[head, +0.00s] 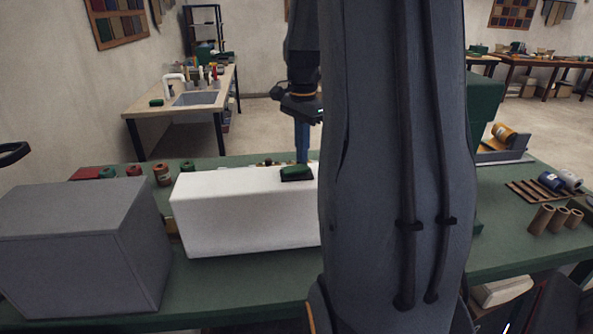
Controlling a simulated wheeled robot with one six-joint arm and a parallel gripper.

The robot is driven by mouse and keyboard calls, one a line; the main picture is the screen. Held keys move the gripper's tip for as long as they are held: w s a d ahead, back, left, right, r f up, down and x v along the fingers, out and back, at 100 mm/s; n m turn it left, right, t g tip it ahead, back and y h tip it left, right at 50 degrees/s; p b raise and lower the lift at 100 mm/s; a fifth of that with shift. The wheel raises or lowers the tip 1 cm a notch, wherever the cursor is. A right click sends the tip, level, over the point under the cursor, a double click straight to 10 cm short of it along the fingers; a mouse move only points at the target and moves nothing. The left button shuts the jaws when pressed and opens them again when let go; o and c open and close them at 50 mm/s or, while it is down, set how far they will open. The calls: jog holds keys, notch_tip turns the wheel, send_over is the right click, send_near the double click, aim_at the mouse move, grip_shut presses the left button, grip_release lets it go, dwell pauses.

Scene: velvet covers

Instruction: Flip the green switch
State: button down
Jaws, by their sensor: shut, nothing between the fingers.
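The green switch (295,173) sits in a dark base on top of a white box (240,211) on the green table. My gripper (302,162) points down right behind or over the switch, its blue-grey fingers shut with nothing between them. I cannot tell whether the fingertips touch the switch. My arm hides the right part of the white box.
A grey box (84,246) stands at the left front of the table (230,291). Several spools, including a brown one (162,175), stand behind it. At the right are cardboard tubes (541,219) and a rack with bottles (535,193). A sink bench (196,98) stands farther back.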

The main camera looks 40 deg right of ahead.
aim_at(302, 166)
jog(key=shift+f+b, duration=0.35)
jog(key=shift+f, duration=0.55)
dwell(0.4)
notch_tip(302, 166, up, 7)
jog(key=p, duration=0.5)
jog(key=shift+p, duration=0.35)
dwell(0.6)
